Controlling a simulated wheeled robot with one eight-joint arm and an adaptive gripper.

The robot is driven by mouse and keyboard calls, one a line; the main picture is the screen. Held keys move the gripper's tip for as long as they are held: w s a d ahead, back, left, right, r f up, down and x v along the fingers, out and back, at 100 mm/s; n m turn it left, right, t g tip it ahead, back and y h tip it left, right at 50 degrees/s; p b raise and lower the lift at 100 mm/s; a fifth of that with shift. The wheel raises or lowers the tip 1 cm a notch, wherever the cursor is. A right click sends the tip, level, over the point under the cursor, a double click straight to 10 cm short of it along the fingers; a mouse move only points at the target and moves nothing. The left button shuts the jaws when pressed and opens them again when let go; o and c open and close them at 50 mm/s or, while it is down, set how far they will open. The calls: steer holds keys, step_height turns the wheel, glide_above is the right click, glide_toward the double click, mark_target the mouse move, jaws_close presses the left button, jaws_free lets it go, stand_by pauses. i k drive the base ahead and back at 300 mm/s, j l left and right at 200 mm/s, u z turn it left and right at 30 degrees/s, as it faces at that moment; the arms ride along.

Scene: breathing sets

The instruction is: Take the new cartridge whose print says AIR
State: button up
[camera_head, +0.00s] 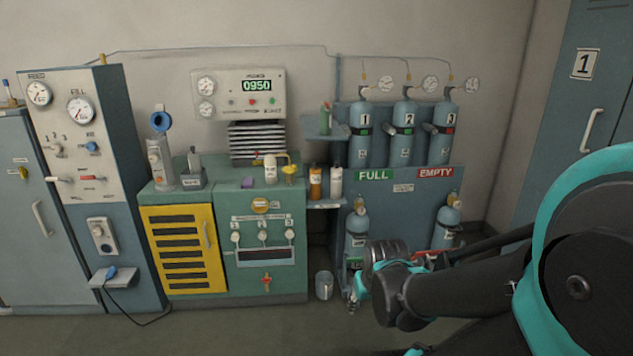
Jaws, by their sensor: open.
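No print reading AIR is legible in this view. An orange cylinder (315,183) and a white cylinder (336,184) stand upright side by side on a small shelf between the green cabinet and the cylinder rack. My gripper (353,300) is low in front of the rack, pointing down and left, below and apart from these shelves. It is open, small and partly hidden by my wrist, and I see nothing held.
A green workbench (210,205) with a yellow louvred door (183,248) stands left of centre. The rack (400,180) holds several blue cylinders above FULL and EMPTY signs. The floor in front is clear.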

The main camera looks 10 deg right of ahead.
mark_target(336, 171)
steer(key=i+l, duration=1.85)
steer(key=i+j+u, duration=0.05)
steer(key=i, duration=0.05)
